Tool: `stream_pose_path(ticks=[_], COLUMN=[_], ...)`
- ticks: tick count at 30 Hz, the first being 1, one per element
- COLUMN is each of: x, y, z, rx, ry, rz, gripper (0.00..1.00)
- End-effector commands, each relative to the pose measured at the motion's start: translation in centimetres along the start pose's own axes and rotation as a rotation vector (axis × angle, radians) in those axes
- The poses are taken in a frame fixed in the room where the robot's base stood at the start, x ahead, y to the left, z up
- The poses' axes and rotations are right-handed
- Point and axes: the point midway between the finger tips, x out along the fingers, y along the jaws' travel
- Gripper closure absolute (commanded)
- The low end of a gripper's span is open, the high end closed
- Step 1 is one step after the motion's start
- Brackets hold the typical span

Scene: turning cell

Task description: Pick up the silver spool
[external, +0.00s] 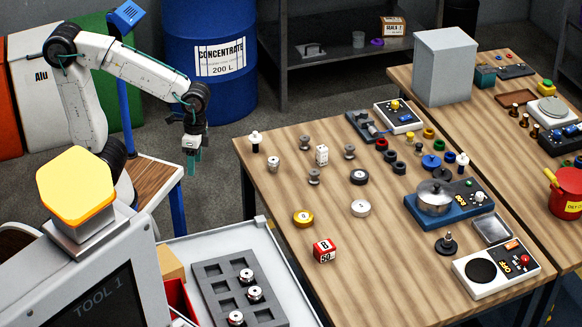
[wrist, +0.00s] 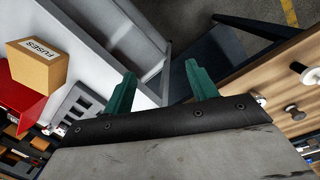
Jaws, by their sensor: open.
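Several small silver-grey spools stand on the wooden table: a spool (external: 304,143) near the back left, a spool (external: 349,152) to its right, a spool (external: 314,177) in front, and a paler one (external: 274,164) at left. I cannot tell which one is meant. One grey spool (wrist: 293,112) shows at the right of the wrist view. My gripper (external: 193,158) hangs to the left of the table, apart from all spools, with teal fingers pointing down. In the wrist view my gripper (wrist: 160,80) is open and empty.
A grey rack (external: 212,288) holds silver parts. A fuses box (wrist: 38,64) is left in the wrist view.

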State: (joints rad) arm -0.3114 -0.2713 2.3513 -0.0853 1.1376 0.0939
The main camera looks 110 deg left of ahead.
Motion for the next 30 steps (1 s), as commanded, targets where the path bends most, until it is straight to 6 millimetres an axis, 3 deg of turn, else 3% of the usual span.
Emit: stream_pose_path(ticks=[1, 5, 9, 15, 19, 22, 30], x=[0.5, 1.8, 3.8, 6.5, 6.1, 4.1, 5.7], y=[-1.1, -4.3, -8.7, -15.4, -18.0, -18.5, -18.7], z=[-2.3, -8.3, -14.9, -23.4, -28.6, -30.6, -31.5], rx=[-0.019, -0.031, -0.022, 0.039, 0.141, 0.221, 0.283], ry=[-0.002, 0.029, 0.092, 0.229, 0.357, 0.437, 0.449], rz=[0.018, 0.059, 0.091, 0.088, 0.038, -0.012, -0.038], gripper=[0.42, 0.42, 0.42, 0.42, 0.42, 0.42, 0.42])
